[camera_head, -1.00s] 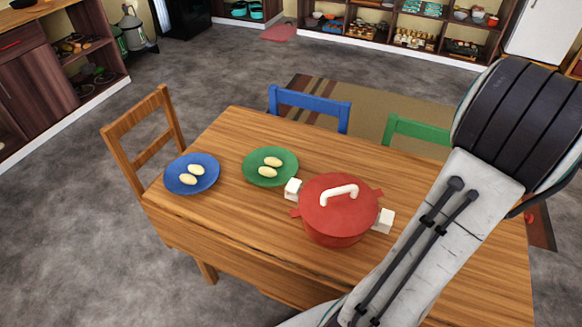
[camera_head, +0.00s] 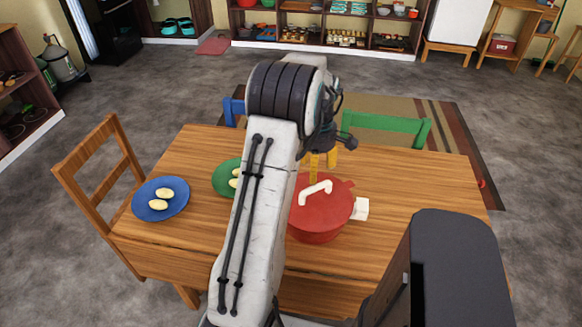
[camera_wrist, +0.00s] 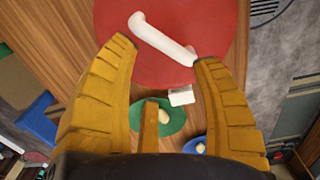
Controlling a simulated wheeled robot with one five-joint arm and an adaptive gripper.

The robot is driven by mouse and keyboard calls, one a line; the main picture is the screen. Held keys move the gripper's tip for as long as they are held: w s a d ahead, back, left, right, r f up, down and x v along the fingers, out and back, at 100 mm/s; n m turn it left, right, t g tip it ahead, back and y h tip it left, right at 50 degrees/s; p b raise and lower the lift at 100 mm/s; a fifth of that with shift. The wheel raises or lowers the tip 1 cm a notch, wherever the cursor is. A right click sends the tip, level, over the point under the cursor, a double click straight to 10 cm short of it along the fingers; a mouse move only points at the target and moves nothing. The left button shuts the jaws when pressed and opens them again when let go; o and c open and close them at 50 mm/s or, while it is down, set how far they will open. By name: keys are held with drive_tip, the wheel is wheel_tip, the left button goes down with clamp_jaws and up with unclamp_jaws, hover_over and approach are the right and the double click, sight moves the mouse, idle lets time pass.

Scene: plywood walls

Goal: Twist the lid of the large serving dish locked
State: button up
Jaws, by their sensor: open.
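The large serving dish is a red pot (camera_head: 318,236) standing upright on the wooden table. Its red lid (camera_head: 338,205) sits on top with a white bar handle (camera_head: 314,191). A white side grip (camera_head: 361,209) shows on the right; my arm hides the pot's left side. My gripper (camera_head: 322,166), with yellow fingers, points down at the far side of the lid. In the wrist view my gripper (camera_wrist: 163,52) is open and empty. The lid handle (camera_wrist: 162,40) lies just ahead of and between the fingertips; whether they touch it I cannot tell.
On the wooden table (camera_head: 430,190), a blue plate (camera_head: 150,208) with two pale pieces of food is at left. A green plate (camera_head: 222,178) is partly behind my arm. Wooden (camera_head: 88,160), blue (camera_head: 233,106) and green (camera_head: 400,124) chairs surround the table. The table's right side is clear.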

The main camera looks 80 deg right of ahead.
sight(316, 186)
drive_tip(key=n, duration=0.5)
drive_tip(key=shift+s+a, duration=0.15)
drive_tip(key=n, duration=0.3)
drive_tip(key=shift+f, duration=0.1)
drive_tip(key=shift+f+p, duration=0.3)
drive_tip(key=shift+f, duration=3.3)
clamp_jaws()
drive_tip(key=shift+m, duration=1.2)
